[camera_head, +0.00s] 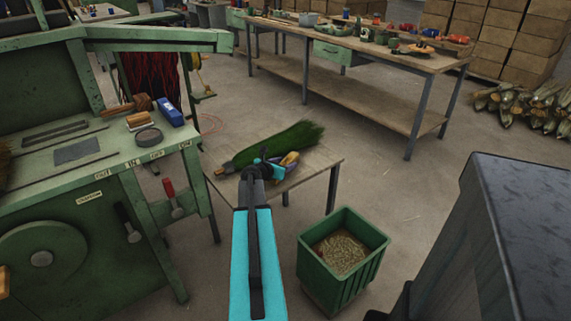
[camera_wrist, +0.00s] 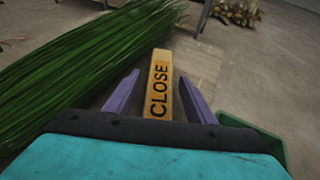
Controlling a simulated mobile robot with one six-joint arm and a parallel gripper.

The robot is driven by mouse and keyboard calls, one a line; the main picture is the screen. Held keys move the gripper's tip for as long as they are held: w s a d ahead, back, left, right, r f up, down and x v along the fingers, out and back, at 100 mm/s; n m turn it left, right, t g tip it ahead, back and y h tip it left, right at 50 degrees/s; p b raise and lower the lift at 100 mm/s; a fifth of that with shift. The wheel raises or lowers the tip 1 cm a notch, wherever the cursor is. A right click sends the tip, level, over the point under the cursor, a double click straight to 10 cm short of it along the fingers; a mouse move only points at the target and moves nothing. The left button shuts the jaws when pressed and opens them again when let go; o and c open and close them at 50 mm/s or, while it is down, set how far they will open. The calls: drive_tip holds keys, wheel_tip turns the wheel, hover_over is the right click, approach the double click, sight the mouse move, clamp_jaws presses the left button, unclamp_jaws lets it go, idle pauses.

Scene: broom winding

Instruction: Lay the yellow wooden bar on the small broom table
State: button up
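The yellow wooden bar (camera_wrist: 159,85), marked CLOSE, lies lengthwise between the two purple fingers of my gripper (camera_wrist: 160,78) in the wrist view. A gap shows on each side of the bar, so my gripper looks open around it. In the head view my gripper (camera_head: 277,169) is over the small broom table (camera_head: 322,164), low and close to its top, with the bar (camera_head: 289,158) at its fingers. Whether the bar touches the tabletop is hard to tell. A green-bristled broom (camera_head: 285,143) lies on the table beside my gripper; it fills the left of the wrist view.
A green bin (camera_head: 343,260) of shavings stands on the floor in front of the table. The green machine bench (camera_head: 100,160) is to the left, with a blue box (camera_head: 170,112). A long workbench (camera_head: 360,55) stands behind. The table's right corner is bare.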

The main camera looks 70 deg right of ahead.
drive_tip(key=shift+r, duration=0.2)
drive_tip(key=shift+v, duration=6.05)
drive_tip(key=shift+f, duration=0.1)
